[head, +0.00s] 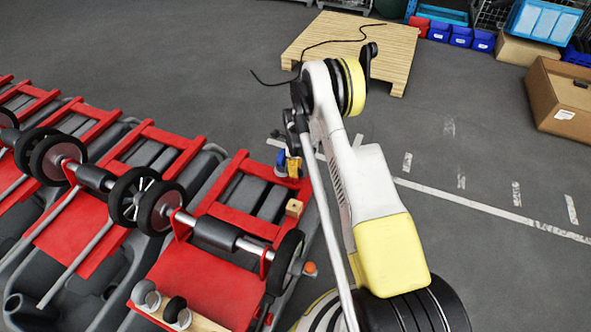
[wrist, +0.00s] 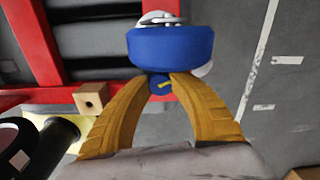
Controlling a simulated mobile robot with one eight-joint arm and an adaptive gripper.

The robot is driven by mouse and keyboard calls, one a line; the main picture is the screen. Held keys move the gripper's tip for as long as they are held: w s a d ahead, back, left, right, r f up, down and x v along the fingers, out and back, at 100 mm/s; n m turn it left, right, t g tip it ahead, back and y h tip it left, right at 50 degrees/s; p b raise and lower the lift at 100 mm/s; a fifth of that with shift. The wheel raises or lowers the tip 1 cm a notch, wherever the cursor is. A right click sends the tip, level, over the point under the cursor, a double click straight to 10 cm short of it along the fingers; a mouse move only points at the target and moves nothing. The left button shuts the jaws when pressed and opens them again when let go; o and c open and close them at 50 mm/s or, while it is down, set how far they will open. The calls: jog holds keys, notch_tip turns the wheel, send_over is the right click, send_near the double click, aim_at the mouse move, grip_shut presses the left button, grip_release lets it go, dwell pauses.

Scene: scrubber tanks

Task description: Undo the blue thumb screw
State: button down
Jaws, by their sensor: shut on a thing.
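The contact is too small to make out there.
A red frame (wrist: 40,45) with dark panels lies left of the blue parts. A wooden block (wrist: 90,98) with a hole and a black wheel (wrist: 45,150) are close to the left finger. Grey floor (head: 480,150) is open to the right; a wooden pallet (head: 345,45) lies behind.

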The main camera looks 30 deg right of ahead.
jog(key=shift+n, duration=1.5)
jog(key=c, duration=1.1)
grip_release()
